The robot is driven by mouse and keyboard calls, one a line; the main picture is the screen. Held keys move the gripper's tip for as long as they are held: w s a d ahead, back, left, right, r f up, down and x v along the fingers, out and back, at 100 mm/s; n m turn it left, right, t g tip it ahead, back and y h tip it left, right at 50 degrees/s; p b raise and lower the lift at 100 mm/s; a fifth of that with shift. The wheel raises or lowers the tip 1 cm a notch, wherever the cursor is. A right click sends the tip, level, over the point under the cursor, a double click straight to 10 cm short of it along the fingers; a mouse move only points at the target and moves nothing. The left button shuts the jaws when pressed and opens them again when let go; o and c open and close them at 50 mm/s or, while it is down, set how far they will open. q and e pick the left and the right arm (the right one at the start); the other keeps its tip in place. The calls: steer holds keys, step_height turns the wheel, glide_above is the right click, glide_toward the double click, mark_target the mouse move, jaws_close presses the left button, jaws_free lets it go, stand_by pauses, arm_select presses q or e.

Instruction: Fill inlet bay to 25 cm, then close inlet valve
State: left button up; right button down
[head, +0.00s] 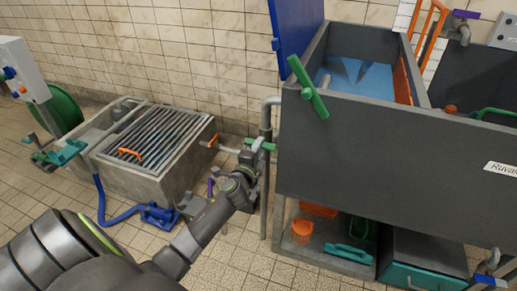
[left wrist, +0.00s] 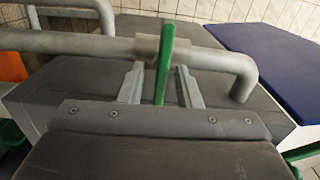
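The grey tank (head: 400,135) at the right of the head view holds blue water (head: 365,78); I cannot read its depth. I cannot tell for sure that this is the inlet bay. A green lever (head: 262,145) sits on the pipe left of the tank. In the left wrist view the green lever (left wrist: 165,62) stands upright on a horizontal grey pipe (left wrist: 75,43). My left gripper (head: 250,158) is at this lever. Its fingers (left wrist: 160,88) stand on either side of the lever, with gaps showing. My right gripper is not in view.
A larger green handle (head: 308,86) is on the tank's left corner, below a raised blue lid (head: 297,35). A concrete basin with a grating (head: 150,140) stands at the left. A shelf under the tank holds an orange cup (head: 302,230). Tiled floor (head: 235,250) is partly clear.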

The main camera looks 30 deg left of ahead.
arm_select(q)
steer(key=shift+s, duration=0.1)
